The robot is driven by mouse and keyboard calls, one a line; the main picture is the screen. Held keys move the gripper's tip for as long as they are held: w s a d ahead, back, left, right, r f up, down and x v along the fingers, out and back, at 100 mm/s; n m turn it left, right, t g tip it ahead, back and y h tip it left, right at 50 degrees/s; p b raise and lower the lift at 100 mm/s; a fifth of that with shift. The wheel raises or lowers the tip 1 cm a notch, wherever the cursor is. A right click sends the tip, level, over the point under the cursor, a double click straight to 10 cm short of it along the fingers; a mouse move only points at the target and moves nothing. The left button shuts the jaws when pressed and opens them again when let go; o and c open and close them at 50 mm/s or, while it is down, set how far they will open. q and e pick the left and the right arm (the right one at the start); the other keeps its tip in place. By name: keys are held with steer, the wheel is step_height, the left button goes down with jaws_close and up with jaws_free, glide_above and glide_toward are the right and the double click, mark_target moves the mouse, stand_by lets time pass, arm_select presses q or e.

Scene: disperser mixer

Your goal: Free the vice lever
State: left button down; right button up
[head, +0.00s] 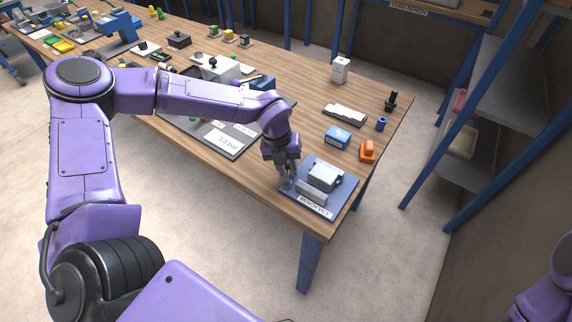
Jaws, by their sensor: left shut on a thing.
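The bench vice stands on a blue base plate (333,209) labelled "BENCH VICE" at the near right corner of the wooden table. Its grey body (325,178) sits on the plate. My left gripper (287,181) reaches down at the left side of the vice, by the plate's left edge. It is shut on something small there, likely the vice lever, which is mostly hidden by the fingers. Of my right arm only a purple part shows at the lower right edge; its gripper is out of view.
Behind the vice are a blue box (337,138), an orange object (368,150), a blue cylinder (381,124) and a white tray (345,115). A dark panel (235,150) lies left of the gripper. Blue-framed shelves (480,110) stand right of the table, with open floor between.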

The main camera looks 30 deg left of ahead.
stand_by(0.4)
arm_select(q)
steer(key=c, duration=0.9)
jaws_free()
steer(key=r, duration=0.3)
steer(key=a+r+b, duration=0.1)
steer(key=r, duration=0.6)
steer(key=shift+s+a+r+b, duration=0.2)
steer(key=shift+s+a+b, duration=0.1)
steer(key=shift+s+a, duration=0.1)
